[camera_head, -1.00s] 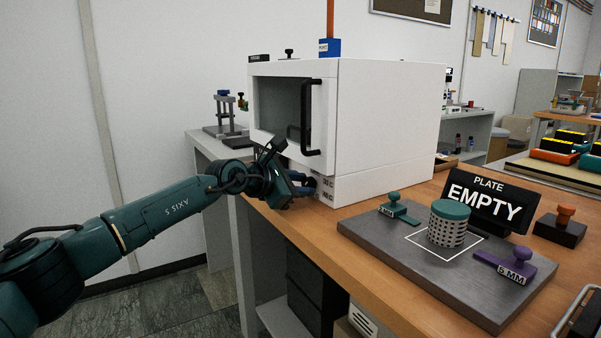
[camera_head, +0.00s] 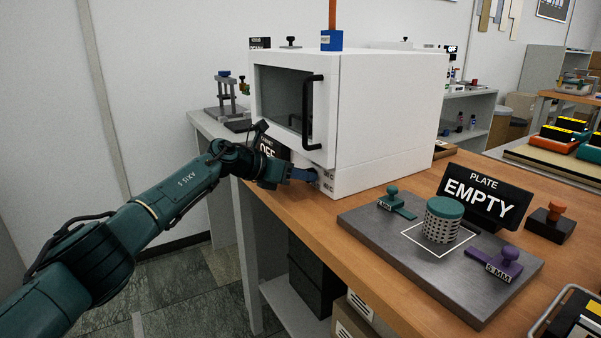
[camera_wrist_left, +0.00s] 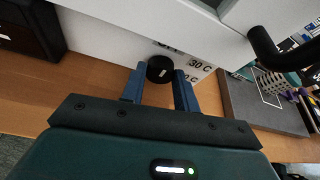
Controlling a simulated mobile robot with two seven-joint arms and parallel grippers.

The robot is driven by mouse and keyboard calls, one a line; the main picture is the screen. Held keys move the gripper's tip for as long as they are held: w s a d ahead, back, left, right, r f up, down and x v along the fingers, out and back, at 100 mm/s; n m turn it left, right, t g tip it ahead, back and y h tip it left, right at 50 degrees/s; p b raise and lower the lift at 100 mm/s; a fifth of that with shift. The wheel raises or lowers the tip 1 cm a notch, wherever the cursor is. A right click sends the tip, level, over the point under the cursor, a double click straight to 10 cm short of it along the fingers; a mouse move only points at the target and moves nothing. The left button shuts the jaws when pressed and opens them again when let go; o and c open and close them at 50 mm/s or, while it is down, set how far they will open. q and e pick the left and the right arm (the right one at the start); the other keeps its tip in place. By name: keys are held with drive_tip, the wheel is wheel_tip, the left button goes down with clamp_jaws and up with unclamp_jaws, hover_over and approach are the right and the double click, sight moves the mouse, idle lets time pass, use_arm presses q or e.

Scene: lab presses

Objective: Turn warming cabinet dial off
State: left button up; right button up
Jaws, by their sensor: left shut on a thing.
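The white warming cabinet (camera_head: 390,115) stands on the wooden bench, its dark-windowed door (camera_head: 285,95) shut. Its round black dial (camera_wrist_left: 160,69) sits low on the front, with printed labels around it, one reading 30 C; another label is partly covered by the dial and fingers. In the head view the dial is hidden by my left gripper (camera_head: 314,178). My left gripper reaches the cabinet's lower front from the left. In the left wrist view its blue fingers (camera_wrist_left: 161,82) are shut on the dial, one on each side. My right gripper is not in view.
The black door handle (camera_head: 309,112) juts out above the dial. A black sign (camera_head: 270,147) reading OFF stands behind my left wrist. A metal plate (camera_head: 365,226) with stamps and a perforated green-topped cylinder (camera_head: 442,222) lies to the right, before an EMPTY sign (camera_head: 482,197).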

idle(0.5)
use_arm(q)
drive_tip(key=o, duration=1)
drive_tip(key=shift+c, duration=0.2)
drive_tip(key=shift+a, duration=0.1)
drive_tip(key=shift+s+a+r, duration=0.15)
drive_tip(key=shift+a+r, duration=0.05)
drive_tip(key=shift+a, duration=0.1)
drive_tip(key=p+v, duration=0.1)
drive_tip(key=v, duration=1.1)
drive_tip(key=shift+r, duration=0.1)
